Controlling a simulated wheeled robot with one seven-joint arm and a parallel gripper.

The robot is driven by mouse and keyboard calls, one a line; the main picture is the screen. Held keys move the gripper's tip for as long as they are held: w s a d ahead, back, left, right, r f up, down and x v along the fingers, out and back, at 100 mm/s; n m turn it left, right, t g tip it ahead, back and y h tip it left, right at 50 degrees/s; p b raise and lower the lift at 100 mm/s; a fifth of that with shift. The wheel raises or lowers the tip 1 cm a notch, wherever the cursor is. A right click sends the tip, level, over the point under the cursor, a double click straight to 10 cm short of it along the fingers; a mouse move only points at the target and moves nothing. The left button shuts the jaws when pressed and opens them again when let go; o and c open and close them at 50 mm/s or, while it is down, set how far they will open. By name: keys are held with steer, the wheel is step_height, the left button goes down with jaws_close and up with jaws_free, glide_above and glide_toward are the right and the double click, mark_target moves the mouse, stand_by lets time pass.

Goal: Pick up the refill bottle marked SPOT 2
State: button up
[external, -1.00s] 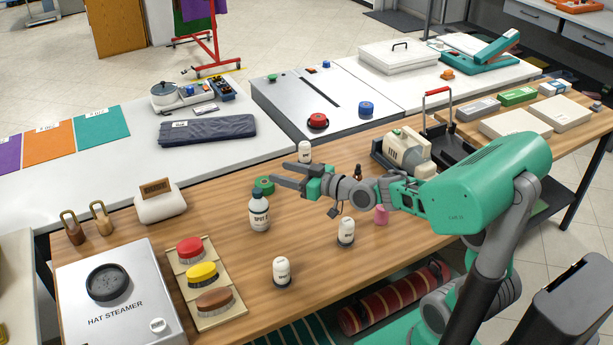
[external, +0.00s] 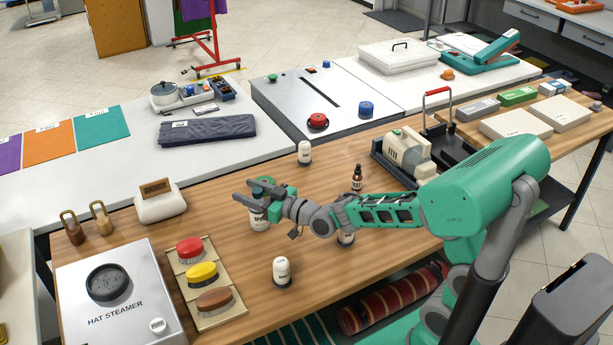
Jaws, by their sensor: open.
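A white bottle with a dark top and a SPOT label (external: 260,219) stands upright on the wooden counter; its number is too small to read for sure now. My gripper (external: 243,190) is open at the bottle's top, with fingers pointing left. It hides the bottle's upper part, and I cannot tell whether the neck is between the fingers.
A brown dropper bottle (external: 357,176) stands behind my arm. Three brushes on a board (external: 203,272), a hat steamer (external: 115,300) and a white block with a brown display (external: 158,201) are to the left. A cream machine (external: 408,152) is at right. Bare counter lies around the bottles.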

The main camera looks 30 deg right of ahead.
jaws_close()
stand_by(0.5)
stand_by(0.9)
